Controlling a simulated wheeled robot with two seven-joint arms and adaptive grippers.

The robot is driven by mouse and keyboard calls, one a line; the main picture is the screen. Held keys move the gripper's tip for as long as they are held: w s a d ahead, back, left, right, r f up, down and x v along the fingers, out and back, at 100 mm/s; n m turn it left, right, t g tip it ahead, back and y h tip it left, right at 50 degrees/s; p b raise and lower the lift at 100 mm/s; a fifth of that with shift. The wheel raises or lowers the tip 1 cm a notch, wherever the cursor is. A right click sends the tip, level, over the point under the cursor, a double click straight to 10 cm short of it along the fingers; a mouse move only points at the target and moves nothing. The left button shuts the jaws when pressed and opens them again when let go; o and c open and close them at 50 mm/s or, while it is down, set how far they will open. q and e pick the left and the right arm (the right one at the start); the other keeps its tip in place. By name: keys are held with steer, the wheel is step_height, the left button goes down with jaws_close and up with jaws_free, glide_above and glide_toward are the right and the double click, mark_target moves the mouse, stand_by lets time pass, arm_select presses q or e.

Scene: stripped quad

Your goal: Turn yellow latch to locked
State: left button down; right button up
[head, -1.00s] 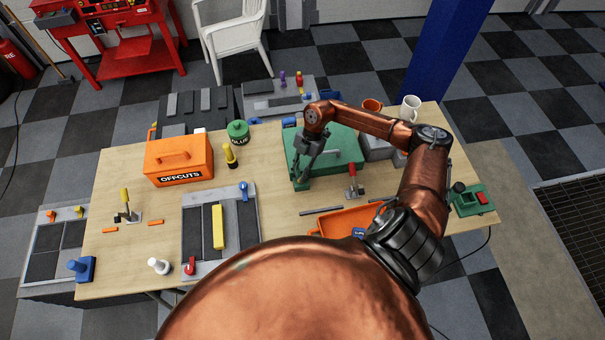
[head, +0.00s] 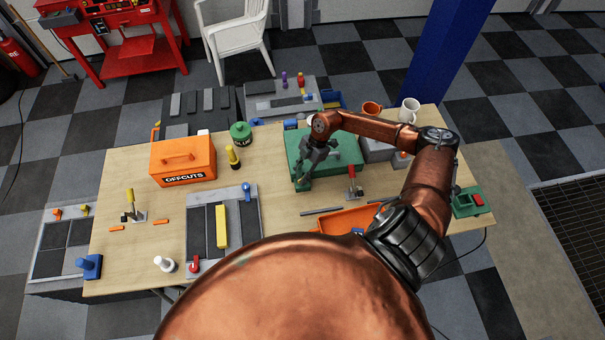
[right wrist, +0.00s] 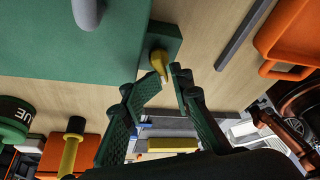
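The green case (head: 345,148) stands at the back middle of the table, its lid down. In the right wrist view, the yellow latch (right wrist: 157,60) sits on a small green block on the side of the case (right wrist: 70,50). My right gripper (right wrist: 167,75) has its two fingertips close to the latch's lower end, with a narrow gap between them. I cannot tell whether either finger touches it. In the head view, my right gripper (head: 303,180) is at the front left corner of the case and hides the latch. My left gripper is not in view.
An orange tray (head: 345,219) and a red-handled clamp (head: 352,183) lie in front of the case. Mugs (head: 409,108) stand behind right.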

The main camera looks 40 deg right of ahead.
steer(key=shift+s+d+f, duration=0.25)
steer(key=shift+s+f, duration=0.15)
steer(key=shift+s, duration=0.15)
steer(key=shift+d+r, duration=0.15)
steer(key=shift+r, duration=0.1)
steer(key=v, duration=0.7)
steer(key=shift+w+a+r, duration=0.2)
steer(key=shift+w+r, duration=0.2)
steer(key=shift+r, duration=0.1)
